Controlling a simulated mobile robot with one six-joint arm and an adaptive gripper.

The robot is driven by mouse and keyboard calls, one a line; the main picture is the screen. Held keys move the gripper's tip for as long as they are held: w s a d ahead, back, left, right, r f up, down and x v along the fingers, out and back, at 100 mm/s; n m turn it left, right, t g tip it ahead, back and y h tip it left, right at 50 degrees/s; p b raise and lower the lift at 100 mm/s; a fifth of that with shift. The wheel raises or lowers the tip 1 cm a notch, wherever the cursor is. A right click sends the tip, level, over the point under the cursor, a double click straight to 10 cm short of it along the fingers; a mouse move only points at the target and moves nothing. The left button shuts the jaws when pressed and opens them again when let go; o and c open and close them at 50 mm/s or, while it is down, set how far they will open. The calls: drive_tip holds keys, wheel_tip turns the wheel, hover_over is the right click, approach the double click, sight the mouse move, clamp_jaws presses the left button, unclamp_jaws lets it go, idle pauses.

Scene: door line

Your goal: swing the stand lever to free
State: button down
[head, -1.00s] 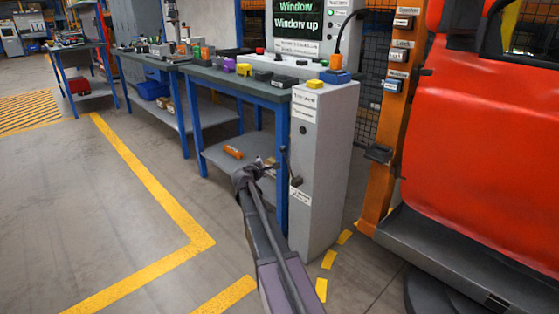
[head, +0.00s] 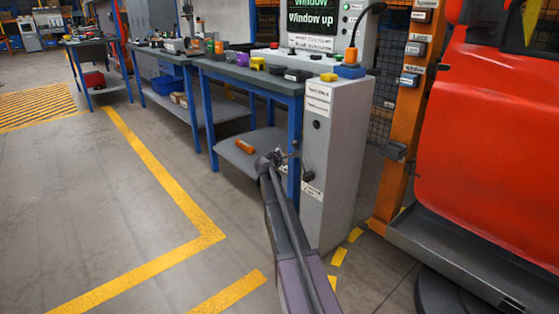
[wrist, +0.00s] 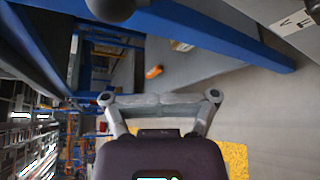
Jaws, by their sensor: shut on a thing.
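The stand is a tall grey-white cabinet (head: 335,165) with labels on its front. The stand lever (head: 308,176), with a dark round knob, is on the stand's left side, low down. The knob (wrist: 111,6) also shows at the top edge of the wrist view. My gripper (head: 280,158) is at the lever, just left of the knob.
A blue-legged bench (head: 240,80) stands left of the stand, with an orange item (head: 245,146) on its lower shelf. An orange post (head: 402,130) and a red vehicle body (head: 490,150) are on the right. The floor at left is open, with yellow lines.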

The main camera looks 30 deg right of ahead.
drive_tip(key=s+d+p, duration=0.1)
drive_tip(key=d+r, duration=0.1)
drive_tip(key=d, duration=0.1)
drive_tip(key=shift+s+r+p, duration=0.2)
drive_tip(key=shift+s+p, duration=0.15)
drive_tip(key=shift+s, duration=0.05)
drive_tip(key=shift+s+d, duration=0.1)
drive_tip(key=shift+d, duration=0.1)
